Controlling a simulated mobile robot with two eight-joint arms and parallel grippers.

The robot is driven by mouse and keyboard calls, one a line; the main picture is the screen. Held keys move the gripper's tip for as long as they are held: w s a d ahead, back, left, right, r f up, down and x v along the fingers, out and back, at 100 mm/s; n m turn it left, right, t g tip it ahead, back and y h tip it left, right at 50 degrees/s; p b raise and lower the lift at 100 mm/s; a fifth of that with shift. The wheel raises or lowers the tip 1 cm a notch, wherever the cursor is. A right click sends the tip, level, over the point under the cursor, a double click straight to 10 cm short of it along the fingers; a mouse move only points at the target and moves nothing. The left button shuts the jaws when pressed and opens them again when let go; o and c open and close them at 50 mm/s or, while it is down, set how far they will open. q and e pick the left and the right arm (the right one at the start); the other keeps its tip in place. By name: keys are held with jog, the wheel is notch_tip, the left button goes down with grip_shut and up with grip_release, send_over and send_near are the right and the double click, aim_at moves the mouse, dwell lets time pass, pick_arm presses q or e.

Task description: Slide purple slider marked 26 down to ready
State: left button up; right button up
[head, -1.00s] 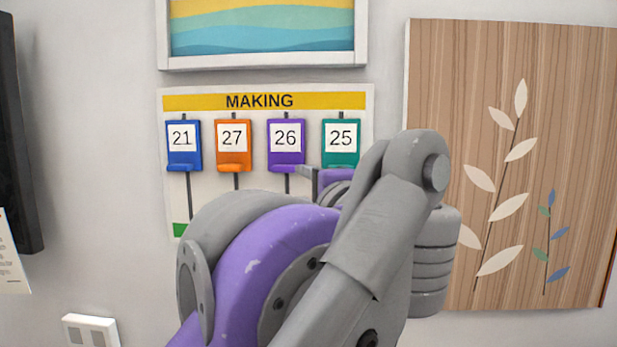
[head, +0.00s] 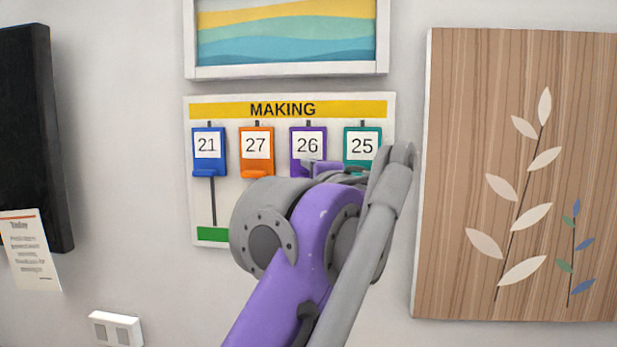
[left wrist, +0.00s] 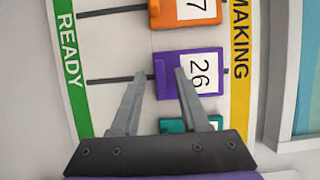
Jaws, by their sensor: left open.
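The purple slider marked 26 (head: 308,141) sits high on its vertical track under the yellow MAKING band (head: 330,108). In the left wrist view, the purple slider (left wrist: 208,84) has its raised lip between the open fingers of my left gripper (left wrist: 160,73). One finger overlaps the slider's face in that view; I cannot tell whether it touches. In the head view my left gripper (head: 309,169) is at the slider's lower edge, and my arm hides its track below. The green READY band shows in the left wrist view (left wrist: 70,55). My right gripper is out of view.
The orange 27 slider (head: 256,150) and teal 25 slider (head: 362,140) flank the purple one closely, with the blue 21 slider (head: 209,150) further left. A framed picture (head: 287,72) hangs above, and a wood panel (head: 440,180) hangs to the right.

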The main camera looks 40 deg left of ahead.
pick_arm(q)
jog(key=shift+c, duration=0.3)
grip_shut()
dwell(0.6)
jog(key=shift+f, duration=0.1)
dwell(0.5)
